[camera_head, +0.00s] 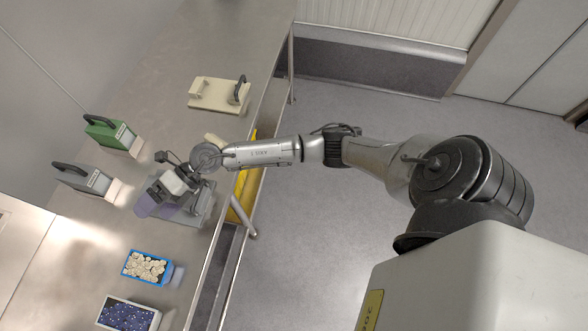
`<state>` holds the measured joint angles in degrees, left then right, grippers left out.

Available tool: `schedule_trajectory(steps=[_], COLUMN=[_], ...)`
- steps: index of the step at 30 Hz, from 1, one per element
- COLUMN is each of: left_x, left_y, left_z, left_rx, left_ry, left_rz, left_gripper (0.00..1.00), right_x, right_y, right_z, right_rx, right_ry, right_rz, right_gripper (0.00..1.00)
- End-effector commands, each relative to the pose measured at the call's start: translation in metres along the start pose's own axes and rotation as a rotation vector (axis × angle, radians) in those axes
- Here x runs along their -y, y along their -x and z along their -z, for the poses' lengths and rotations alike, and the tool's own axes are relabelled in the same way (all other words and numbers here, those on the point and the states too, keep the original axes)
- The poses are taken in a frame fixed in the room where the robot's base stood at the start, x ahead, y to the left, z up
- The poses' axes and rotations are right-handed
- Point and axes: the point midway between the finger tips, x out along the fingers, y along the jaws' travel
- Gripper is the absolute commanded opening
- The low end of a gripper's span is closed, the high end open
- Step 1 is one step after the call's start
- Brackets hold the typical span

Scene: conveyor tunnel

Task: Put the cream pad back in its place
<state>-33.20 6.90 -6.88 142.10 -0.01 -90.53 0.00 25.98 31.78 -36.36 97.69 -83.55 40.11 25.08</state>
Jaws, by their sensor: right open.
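A cream flat pad (212,95) with a dark handle at its right end lies on the metal counter, toward the top of the head view. My right arm reaches in from the right over the counter edge. My right gripper (167,192) is open, low over the counter and below the cream pad in the picture, well apart from it. A grey plate (197,213) shows partly under the gripper, and a purple piece (148,205) shows at its tip; I cannot tell whether they touch it. A small cream piece (214,141) is partly hidden behind my wrist. My left gripper is out of view.
A green block (104,132) and a grey block (87,180), both with dark handles, stand by the left wall. A blue tray of pale pieces (127,267) and a white tray of dark blue pieces (155,322) sit lower down. A yellow part (245,190) shows below the counter edge.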

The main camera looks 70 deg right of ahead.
Motion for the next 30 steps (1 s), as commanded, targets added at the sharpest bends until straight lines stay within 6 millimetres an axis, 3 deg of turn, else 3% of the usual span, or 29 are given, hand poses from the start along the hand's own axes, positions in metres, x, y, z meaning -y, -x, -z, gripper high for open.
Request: schedule_trajectory(steps=[3,7,10,14,17,21,27,30], left_x=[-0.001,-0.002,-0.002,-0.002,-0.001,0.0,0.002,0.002], left_y=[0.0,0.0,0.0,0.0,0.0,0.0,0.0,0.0], left_z=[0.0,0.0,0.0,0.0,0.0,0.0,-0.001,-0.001], left_rx=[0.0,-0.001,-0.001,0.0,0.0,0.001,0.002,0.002], left_ry=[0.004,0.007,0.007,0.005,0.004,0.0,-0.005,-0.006], left_rz=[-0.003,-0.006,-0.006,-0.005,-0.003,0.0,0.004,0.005], left_gripper=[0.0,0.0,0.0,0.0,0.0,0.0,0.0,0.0], right_x=[-0.035,-0.045,-0.028,0.02,0.062,0.108,0.132,0.134], right_y=[0.002,0.032,0.064,0.106,0.134,0.161,0.183,0.189], right_z=[0.014,0.012,0.013,0.033,0.068,0.135,0.222,0.25], right_rx=[0.206,0.489,0.725,1.027,1.229,1.424,1.535,1.546], right_ry=[-0.192,-0.464,-0.709,-1.061,-1.333,-1.668,-1.98,-2.063], right_rz=[-0.307,-0.54,-0.632,-0.628,-0.535,-0.314,0.021,0.138], right_gripper=[0.94,0.94,0.94,0.94,0.94,0.94,0.94,0.94])
